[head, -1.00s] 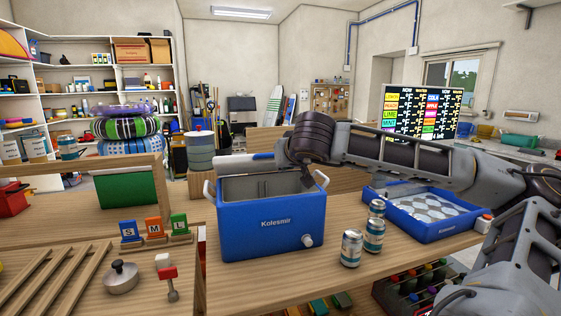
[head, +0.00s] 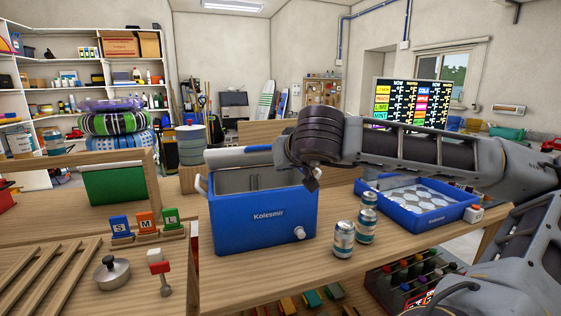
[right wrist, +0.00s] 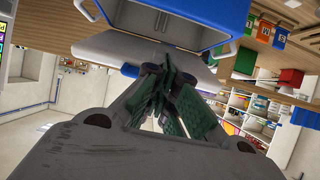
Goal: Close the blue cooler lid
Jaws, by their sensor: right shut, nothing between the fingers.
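The blue cooler (head: 258,222) stands on the wooden counter in the head view, with its top open and its grey inside showing. Its white lid (head: 236,157) is swung back behind the far rim, partly hidden by my right arm. In the right wrist view the cooler (right wrist: 234,12) is at the top, and the pale lid (right wrist: 103,48) with a blue edge is by my fingers. My right gripper (right wrist: 158,75) is shut and empty close to the lid; I cannot tell whether they touch. My left gripper is not in view.
Several cans (head: 343,238) stand right of the cooler, before a blue tray (head: 446,228) of pale round items. Size signs (head: 146,224), a lidded metal pot (head: 112,272) and a wooden rack (head: 45,275) are to the left. The counter in front of the cooler is clear.

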